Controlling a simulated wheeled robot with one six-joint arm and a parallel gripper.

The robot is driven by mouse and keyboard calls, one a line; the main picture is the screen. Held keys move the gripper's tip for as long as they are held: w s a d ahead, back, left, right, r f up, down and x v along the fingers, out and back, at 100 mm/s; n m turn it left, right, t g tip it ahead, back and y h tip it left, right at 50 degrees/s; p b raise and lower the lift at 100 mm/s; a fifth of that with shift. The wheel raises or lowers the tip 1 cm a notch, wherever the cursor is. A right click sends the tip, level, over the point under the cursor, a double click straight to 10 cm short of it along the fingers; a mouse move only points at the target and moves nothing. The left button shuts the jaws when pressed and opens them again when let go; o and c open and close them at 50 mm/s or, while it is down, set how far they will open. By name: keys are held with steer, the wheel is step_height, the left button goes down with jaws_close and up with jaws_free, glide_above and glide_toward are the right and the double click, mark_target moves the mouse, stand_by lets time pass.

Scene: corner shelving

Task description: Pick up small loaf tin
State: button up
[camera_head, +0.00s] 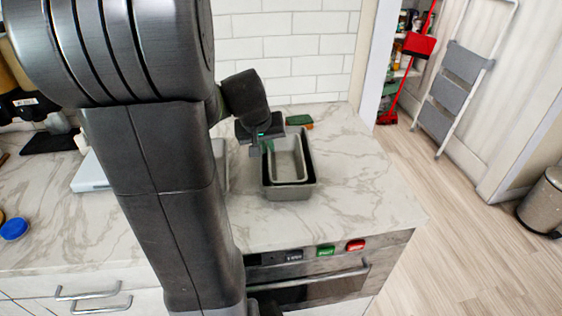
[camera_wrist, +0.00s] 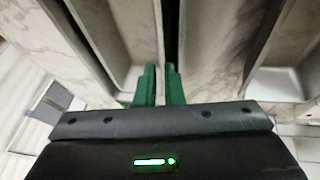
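A small light-grey loaf tin (camera_head: 289,154) sits nested inside a larger, darker loaf tin (camera_head: 291,192) on the marble counter. My gripper (camera_head: 268,146) is at the left long side of the tins, with its fingertips at the rim. In the wrist view, the two green fingertips (camera_wrist: 160,84) stand close together, with a tin wall (camera_wrist: 145,40) running toward the narrow gap between them. I cannot tell whether they press on that wall. The tips' lower ends are hard to make out.
A green and orange item (camera_head: 299,120) lies behind the tins near the tiled wall. A pale flat object (camera_head: 90,174) lies on the counter to the left. Bare marble lies right of the tins, up to the counter edge. My arm hides part of the counter.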

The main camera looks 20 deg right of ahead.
mark_target(272, 157)
steer(key=shift+x, duration=3.9)
jaws_close()
